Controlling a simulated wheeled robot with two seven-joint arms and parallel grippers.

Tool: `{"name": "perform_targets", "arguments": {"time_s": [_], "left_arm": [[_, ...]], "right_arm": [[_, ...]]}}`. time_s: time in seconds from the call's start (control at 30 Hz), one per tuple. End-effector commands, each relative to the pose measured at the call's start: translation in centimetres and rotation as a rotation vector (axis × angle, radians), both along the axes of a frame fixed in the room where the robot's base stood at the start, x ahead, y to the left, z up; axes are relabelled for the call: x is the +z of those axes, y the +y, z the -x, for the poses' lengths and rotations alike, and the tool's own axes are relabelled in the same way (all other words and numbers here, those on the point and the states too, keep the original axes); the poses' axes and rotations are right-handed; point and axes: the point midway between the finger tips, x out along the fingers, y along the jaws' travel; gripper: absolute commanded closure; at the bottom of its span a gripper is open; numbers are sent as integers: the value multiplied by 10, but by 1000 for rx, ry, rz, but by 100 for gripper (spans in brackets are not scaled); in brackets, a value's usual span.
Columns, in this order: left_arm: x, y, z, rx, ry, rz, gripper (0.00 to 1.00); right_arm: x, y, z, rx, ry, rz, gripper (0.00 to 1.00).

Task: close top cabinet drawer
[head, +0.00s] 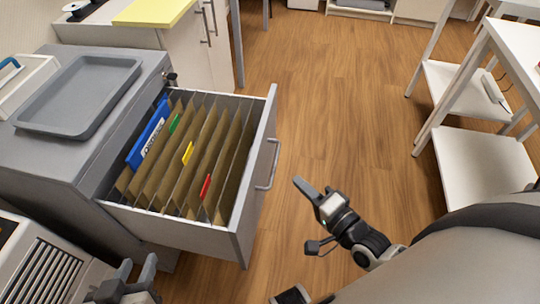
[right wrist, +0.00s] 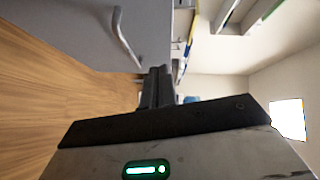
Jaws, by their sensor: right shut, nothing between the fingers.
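The top cabinet drawer (head: 180,228) is pulled out of the grey cabinet (head: 75,150) and holds hanging folders with coloured tabs and a blue folder. Its metal handle (head: 269,166) is on the front panel, facing right, and also shows in the right wrist view (right wrist: 124,40). My right gripper (head: 304,187) is shut and empty, to the right of the drawer front and apart from it. In the right wrist view its closed fingers (right wrist: 157,86) point toward the drawer front's edge. My left gripper (head: 128,280) is at the bottom left, partly cut off, its two fingers apart.
A grey tray (head: 80,95) lies on the cabinet top. A grey machine with slots (head: 45,270) stands at the lower left. White shelving (head: 475,165) stands at the right. The wooden floor (head: 330,90) between is clear.

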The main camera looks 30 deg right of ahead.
Motion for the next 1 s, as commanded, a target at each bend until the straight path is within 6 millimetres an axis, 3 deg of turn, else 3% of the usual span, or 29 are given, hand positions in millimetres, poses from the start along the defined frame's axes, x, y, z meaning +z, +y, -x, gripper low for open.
{"name": "perform_targets", "arguments": {"time_s": [0.1, 0.27, 0.73, 1.0], "left_arm": [[-3, -1, 0, -1, -12, 7, 65], [1, -1, 0, -1, -18, 11, 65], [-6, -2, 2, -3, -13, 10, 65], [-3, -2, 2, -3, -14, 9, 65]], "right_arm": [[-6, -25, -5, -57, -37, -164, 100], [-3, -33, -17, -79, -56, -233, 100], [-2, -19, -110, -78, -56, -229, 100], [-3, 9, -127, -78, -53, -229, 100]]}}
